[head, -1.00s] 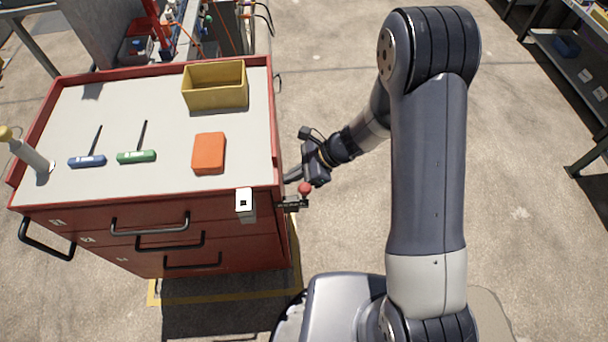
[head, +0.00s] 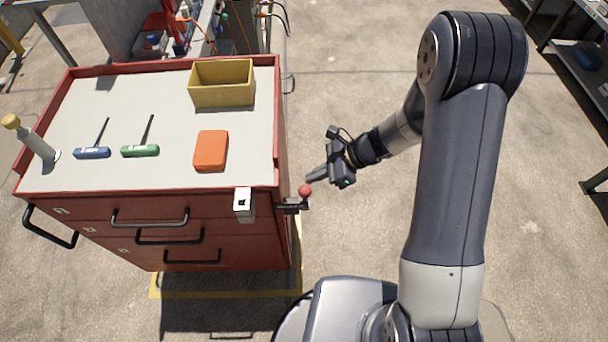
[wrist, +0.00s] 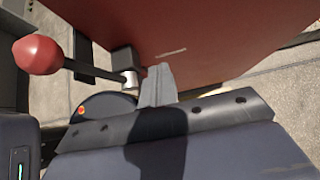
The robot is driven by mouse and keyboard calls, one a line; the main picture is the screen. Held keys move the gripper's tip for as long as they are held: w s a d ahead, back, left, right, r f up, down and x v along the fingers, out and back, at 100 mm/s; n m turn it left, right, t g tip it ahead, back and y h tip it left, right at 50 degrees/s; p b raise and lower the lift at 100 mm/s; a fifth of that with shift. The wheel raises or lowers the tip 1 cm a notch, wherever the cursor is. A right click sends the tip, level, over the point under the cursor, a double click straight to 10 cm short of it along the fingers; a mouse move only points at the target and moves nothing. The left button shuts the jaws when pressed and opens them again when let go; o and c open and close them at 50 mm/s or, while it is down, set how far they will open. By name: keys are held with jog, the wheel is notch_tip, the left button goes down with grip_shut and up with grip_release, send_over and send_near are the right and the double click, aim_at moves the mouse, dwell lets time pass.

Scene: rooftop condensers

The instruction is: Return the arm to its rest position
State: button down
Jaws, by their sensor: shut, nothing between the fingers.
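My gripper (head: 316,175) hangs in the air just to the right of the red tool cart (head: 283,130), near its front right corner. Its fingers are shut with nothing between them and point left toward the cart's side. In the wrist view the closed fingers (wrist: 158,86) show in front of the red side panel (wrist: 190,35). A lever with a red ball knob (head: 305,190) sticks out from the cart's corner just below the fingertips. The knob also shows at the upper left of the wrist view (wrist: 38,54). The fingers appear apart from the knob.
On the cart top are a yellow bin (head: 222,95), an orange box (head: 211,150), a green-handled tool (head: 140,150), a blue-handled tool (head: 92,153) and a yellow-capped cylinder (head: 38,142). Shelving (head: 580,60) stands at the far right. The floor between is clear.

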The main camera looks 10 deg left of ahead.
jog(key=v, duration=0.8)
jog(key=shift+d+r, duration=0.15)
jog(key=shift+r, duration=0.25)
jog(key=a+r+x, duration=0.1)
jog(key=r+x, duration=0.1)
jog(key=x, duration=1.1)
jog(key=shift+s+a, duration=0.15)
jog(key=shift+a, duration=0.15)
jog(key=shift+d, duration=0.1)
